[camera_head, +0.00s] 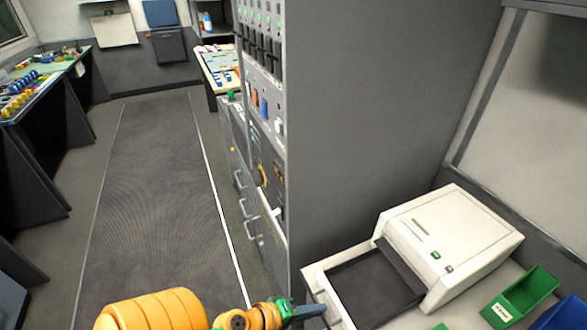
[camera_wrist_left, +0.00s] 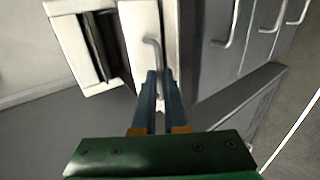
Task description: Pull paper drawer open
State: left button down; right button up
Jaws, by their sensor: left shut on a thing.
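A white printer-like unit (camera_head: 455,235) stands at the right in the head view. In front of its slanted dark opening is a dark tray area (camera_head: 372,287) with a pale rim. In the left wrist view, a white drawer front (camera_wrist_left: 141,22) carries a thin grey bar handle (camera_wrist_left: 157,52). My left gripper (camera_wrist_left: 160,76) has its blue-grey fingers closed around the handle's lower end. In the head view the left gripper (camera_head: 318,310) reaches in from the bottom to the pale front edge; the handle is not clear there. My right gripper is not in view.
A tall grey cabinet (camera_head: 380,110) with switches and handled drawers stands beside the unit. Green bins (camera_head: 530,290) and a blue bin (camera_head: 570,315) lie at the right. The aisle floor mat (camera_head: 155,190) at the left is clear. Consoles (camera_head: 40,100) line the far left.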

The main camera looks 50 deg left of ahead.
pick_arm(q)
jog(key=s+a+b, duration=0.3)
jog(key=s+b, duration=0.2)
jog(key=s, duration=0.3)
jog(key=shift+s+b, duration=0.3)
jog(key=shift+s, duration=0.1)
jog(key=c, duration=1)
grip_release()
jog(key=shift+w, duration=0.1)
jog(key=shift+c, duration=0.2)
notch_tip(320, 180, up, 7)
jog(key=s+a+p, duration=0.1)
jog(key=s+p, duration=0.2)
jog(key=p, duration=0.4)
jog(key=shift+a, duration=0.1)
